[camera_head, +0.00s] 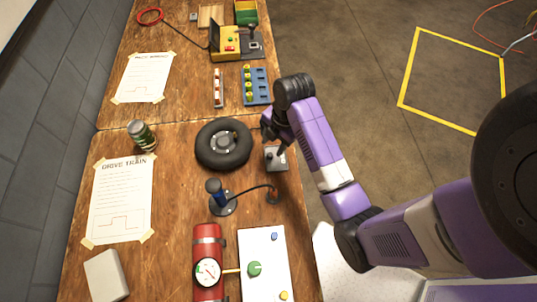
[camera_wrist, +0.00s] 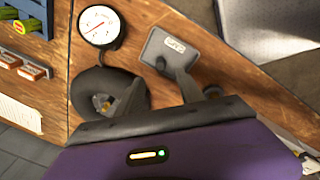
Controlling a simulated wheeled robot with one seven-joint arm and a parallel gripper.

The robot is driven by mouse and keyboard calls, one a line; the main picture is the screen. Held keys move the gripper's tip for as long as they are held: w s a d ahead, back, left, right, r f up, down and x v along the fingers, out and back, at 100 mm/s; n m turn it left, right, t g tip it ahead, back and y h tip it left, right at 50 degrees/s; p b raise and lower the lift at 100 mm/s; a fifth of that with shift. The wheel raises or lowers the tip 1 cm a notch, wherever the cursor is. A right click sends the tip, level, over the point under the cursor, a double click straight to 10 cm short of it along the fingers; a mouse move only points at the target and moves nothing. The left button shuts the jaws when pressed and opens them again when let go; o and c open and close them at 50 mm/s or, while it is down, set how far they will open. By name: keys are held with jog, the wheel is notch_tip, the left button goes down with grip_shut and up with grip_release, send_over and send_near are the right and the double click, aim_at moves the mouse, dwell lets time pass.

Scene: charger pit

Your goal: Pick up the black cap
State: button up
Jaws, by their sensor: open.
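I cannot tell for certain which item is the black cap. A small dark knob-like piece (camera_head: 270,154) stands on a grey square plate (camera_head: 281,164) at the table's right edge, just below my gripper (camera_head: 270,134) in the head view. In the wrist view the plate (camera_wrist: 182,38) carries a white label, and dark parts overlap its lower side. My gripper (camera_wrist: 155,88) is open and empty there, with its fingers over the tire and beside the plate. The black tire (camera_head: 206,158) lies left of my gripper and also shows in the wrist view (camera_wrist: 84,93).
A white dial gauge (camera_wrist: 98,27) lies near the plate. A blue rack (camera_head: 263,88), a blue-handled joystick (camera_head: 214,190), a red cylinder (camera_head: 208,250) and a white board (camera_head: 263,243) crowd the wooden table. A striped can (camera_head: 142,135) stands left. Open floor lies right.

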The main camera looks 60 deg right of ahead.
aim_at(270, 154)
jog(key=shift+w+a+f+p, duration=0.1)
jog(key=shift+f+p, duration=0.05)
jog(key=shift+f, duration=0.9)
jog(key=shift+w+d+f+p, duration=0.1)
jog(key=shift+w+f+p, duration=0.1)
jog(key=shift+f, duration=0.8)
jog(key=shift+w+a+f+p, duration=0.1)
jog(key=shift+f+p, duration=0.05)
jog(key=shift+f, duration=0.9)
grip_shut()
